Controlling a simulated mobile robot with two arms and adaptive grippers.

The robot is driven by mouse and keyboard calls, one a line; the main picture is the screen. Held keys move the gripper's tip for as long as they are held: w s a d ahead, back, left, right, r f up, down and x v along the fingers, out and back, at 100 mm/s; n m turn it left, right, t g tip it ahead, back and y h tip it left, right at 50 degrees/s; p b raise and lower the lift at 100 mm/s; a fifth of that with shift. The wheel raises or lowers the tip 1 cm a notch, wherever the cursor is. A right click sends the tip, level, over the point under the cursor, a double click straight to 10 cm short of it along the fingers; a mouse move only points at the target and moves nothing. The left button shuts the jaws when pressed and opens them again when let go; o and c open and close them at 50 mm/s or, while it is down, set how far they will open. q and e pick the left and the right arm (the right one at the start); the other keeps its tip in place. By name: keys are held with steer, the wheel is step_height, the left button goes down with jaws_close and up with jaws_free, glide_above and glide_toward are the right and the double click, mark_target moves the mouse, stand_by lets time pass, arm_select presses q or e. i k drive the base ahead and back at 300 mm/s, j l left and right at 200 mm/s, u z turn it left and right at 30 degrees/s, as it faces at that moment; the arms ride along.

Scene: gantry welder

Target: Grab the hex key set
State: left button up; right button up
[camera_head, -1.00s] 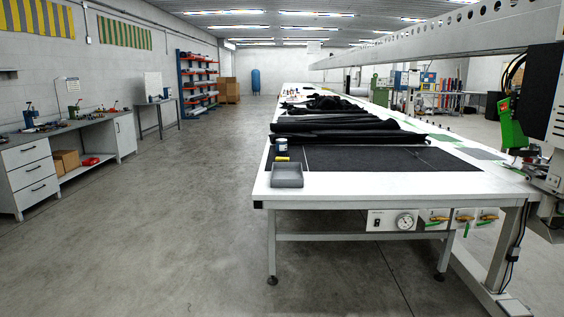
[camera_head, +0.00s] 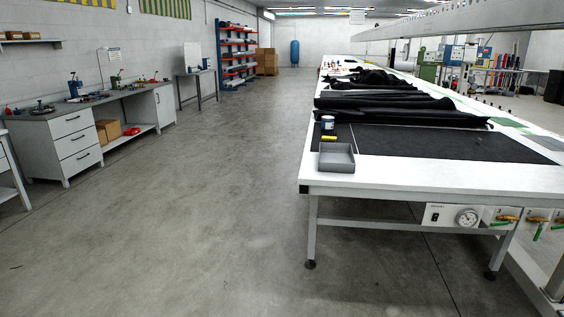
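I cannot make out a hex key set for certain in the head view. Several small tools and items lie on the grey workbench (camera_head: 105,100) along the left wall, too small to tell apart. Blue and dark bench devices (camera_head: 74,88) stand among them. On the near end of the long white table (camera_head: 400,178) sits an open grey tray (camera_head: 337,163), which looks empty. Neither of my grippers shows in the view.
A wide stretch of bare concrete floor (camera_head: 210,190) lies between workbench and table. Black fabric (camera_head: 400,112) covers part of the table. A shelf rack (camera_head: 236,55) and cardboard boxes (camera_head: 266,62) stand at the back.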

mark_target(333, 139)
steer(key=i+u, duration=0.4)
steer(key=i, duration=1.55)
steer(key=i+j+z, duration=0.15)
steer(key=i+z, duration=0.25)
steer(key=i, duration=0.25)
steer(key=i+j+z, duration=0.45)
steer(key=i, duration=0.15)
steer(key=i+j+z, duration=0.4)
steer(key=i+j, duration=0.1)
steer(key=i, duration=0.05)
